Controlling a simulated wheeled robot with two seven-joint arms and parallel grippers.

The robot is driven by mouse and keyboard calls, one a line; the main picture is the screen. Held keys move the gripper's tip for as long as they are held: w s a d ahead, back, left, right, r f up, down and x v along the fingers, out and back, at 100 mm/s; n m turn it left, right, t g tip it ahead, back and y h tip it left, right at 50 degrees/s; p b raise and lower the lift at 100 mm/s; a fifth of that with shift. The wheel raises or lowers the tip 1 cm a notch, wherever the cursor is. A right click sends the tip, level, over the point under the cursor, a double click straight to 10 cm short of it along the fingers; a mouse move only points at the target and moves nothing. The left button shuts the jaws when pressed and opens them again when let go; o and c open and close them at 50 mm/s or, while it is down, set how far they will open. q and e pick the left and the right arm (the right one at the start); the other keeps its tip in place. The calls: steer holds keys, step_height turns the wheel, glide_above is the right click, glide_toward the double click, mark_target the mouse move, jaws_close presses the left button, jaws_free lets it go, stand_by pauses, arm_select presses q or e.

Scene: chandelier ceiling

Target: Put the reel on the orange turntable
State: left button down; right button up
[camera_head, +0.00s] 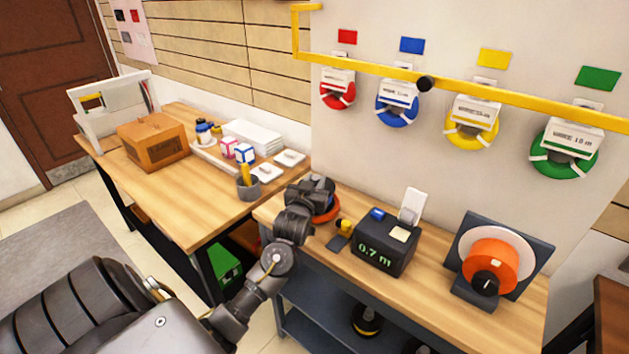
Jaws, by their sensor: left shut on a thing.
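My left gripper (318,190) reaches over the left end of the right-hand workbench. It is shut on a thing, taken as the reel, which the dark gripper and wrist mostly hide. An orange-red disc (328,214), taken as the orange turntable, shows partly just under the gripper at the bench's left end. I cannot tell whether the held thing touches the disc. My right gripper is not in view.
On the same bench stand a dark box with a green "0.7 m" readout (383,247) and an orange drum (490,264) on a dark stand. Red, blue, yellow and green coils hang on the wall.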

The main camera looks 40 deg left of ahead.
arm_select(q)
steer(key=shift+f, duration=0.1)
steer(key=c, duration=1.1)
jaws_free()
steer(key=shift+d, duration=0.1)
steer(key=shift+c, duration=0.2)
steer(key=b+v, duration=0.1)
steer(key=v, duration=1.1)
steer(key=shift+b, duration=0.3)
